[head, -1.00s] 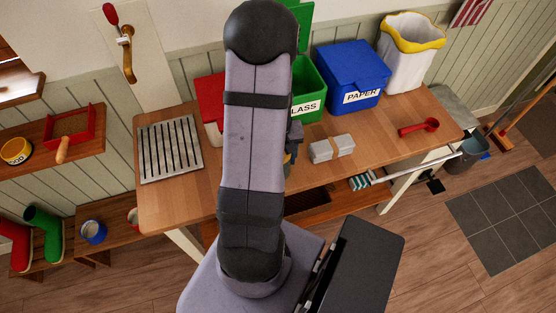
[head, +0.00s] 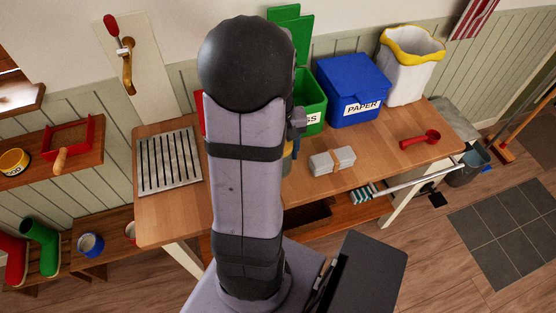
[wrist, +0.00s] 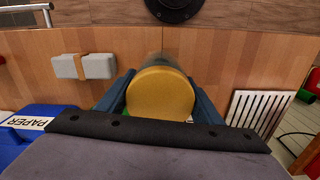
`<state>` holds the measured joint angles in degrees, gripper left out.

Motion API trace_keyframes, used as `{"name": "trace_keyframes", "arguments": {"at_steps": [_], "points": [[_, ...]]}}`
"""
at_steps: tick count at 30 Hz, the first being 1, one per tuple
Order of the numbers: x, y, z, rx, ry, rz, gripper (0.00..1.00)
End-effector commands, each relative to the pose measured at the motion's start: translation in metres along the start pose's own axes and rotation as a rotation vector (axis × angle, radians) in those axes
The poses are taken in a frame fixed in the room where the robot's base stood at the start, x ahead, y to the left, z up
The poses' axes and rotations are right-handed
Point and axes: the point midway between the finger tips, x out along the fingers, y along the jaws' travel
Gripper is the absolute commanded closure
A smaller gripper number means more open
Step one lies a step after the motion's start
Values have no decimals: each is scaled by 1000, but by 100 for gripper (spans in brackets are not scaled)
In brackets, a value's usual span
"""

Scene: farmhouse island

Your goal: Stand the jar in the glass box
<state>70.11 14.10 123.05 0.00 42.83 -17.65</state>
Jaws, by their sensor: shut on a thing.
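The jar (wrist: 160,98) has a round yellow lid and sits between the two blue fingers of my gripper (wrist: 160,84) in the wrist view. My gripper is shut on it; the jar's body is mostly hidden below the lid. The glass box (head: 313,108) is the green bin with its lid raised, just left of the blue paper bin, in the head view. My arm hides its left part and most of my gripper, whose edge shows in front of the box.
The blue paper bin (head: 352,88) is closed. A white bin with a yellow rim (head: 409,65) stands further right. A slatted rack (head: 169,161) lies at left.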

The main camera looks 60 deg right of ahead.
Motion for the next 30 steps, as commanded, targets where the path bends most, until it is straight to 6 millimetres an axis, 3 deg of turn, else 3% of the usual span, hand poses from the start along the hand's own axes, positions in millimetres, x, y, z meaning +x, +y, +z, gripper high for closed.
{"name": "trace_keyframes", "arguments": {"at_steps": [18, 23, 30], "points": [[-11, 3, -6, -30, 1, 0, 74], [-21, 12, -24, -135, 2, 1, 74], [-47, 38, -72, -444, 3, 2, 74]]}}
